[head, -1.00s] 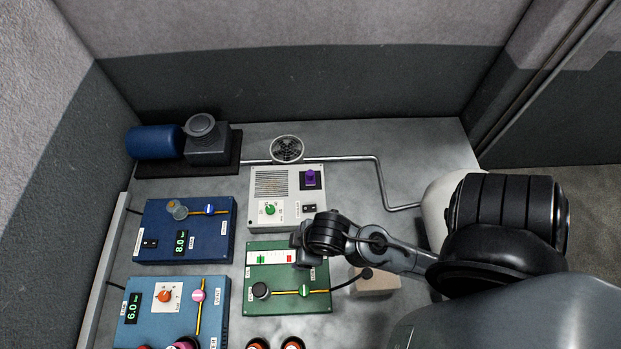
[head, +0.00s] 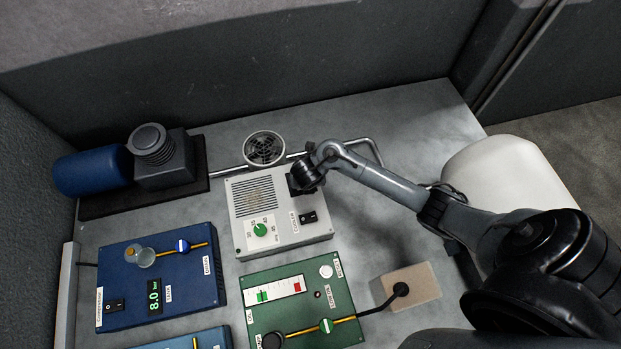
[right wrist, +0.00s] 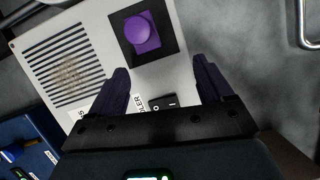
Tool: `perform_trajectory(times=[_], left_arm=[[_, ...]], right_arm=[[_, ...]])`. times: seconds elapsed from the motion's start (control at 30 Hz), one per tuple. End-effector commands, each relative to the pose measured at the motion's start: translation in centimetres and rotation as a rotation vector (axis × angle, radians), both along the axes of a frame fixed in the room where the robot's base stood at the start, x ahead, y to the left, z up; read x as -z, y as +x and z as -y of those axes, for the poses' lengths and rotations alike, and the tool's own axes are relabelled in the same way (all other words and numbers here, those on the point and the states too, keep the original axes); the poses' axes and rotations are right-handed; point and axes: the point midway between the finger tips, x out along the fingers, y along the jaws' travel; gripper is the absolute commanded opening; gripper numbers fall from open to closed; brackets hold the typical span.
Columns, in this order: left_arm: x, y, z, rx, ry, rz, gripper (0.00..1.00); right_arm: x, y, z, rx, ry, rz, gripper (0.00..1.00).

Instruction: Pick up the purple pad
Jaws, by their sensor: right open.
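The purple pad (right wrist: 142,33) shows in the right wrist view as a square with a round knob on top. It sits on a black square near a corner of the light grey panel (head: 240,213). In the head view my right gripper and arm cover the pad. My right gripper (right wrist: 160,85) is open and empty, its two dark fingers spread just short of the pad in the right wrist view, with the pad lying between their lines. My left gripper is in neither view.
A round metal grille (head: 264,149) and a pipe lie behind the grey panel. A green panel (head: 338,288) is in front, a blue panel (head: 196,284) at left, and a motor-like unit (head: 160,160) at back left. A tan block (head: 409,287) stands at right.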

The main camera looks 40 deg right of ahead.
Motion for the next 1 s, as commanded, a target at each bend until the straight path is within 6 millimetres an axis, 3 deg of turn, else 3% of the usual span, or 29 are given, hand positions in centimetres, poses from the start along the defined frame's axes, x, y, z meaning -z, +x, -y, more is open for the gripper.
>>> perform_trajectory(times=[0.1, 0.23, 0.5, 0.77, 1.0], left_arm=[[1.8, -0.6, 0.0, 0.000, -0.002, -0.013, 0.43], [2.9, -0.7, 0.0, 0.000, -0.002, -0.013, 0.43], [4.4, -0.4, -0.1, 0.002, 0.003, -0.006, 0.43], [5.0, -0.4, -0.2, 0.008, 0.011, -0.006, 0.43], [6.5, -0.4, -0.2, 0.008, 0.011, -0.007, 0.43]], right_arm=[[-0.7, 2.5, 0.6, 0.002, -0.010, 0.050, 0.80], [0.0, 3.6, 0.9, 0.003, -0.011, 0.066, 0.80], [3.0, 4.7, 1.7, 0.005, -0.009, 0.067, 0.80], [4.2, 5.2, 1.9, 0.005, -0.008, 0.068, 0.80], [7.0, 6.4, 2.4, 0.007, -0.010, 0.067, 0.80]])
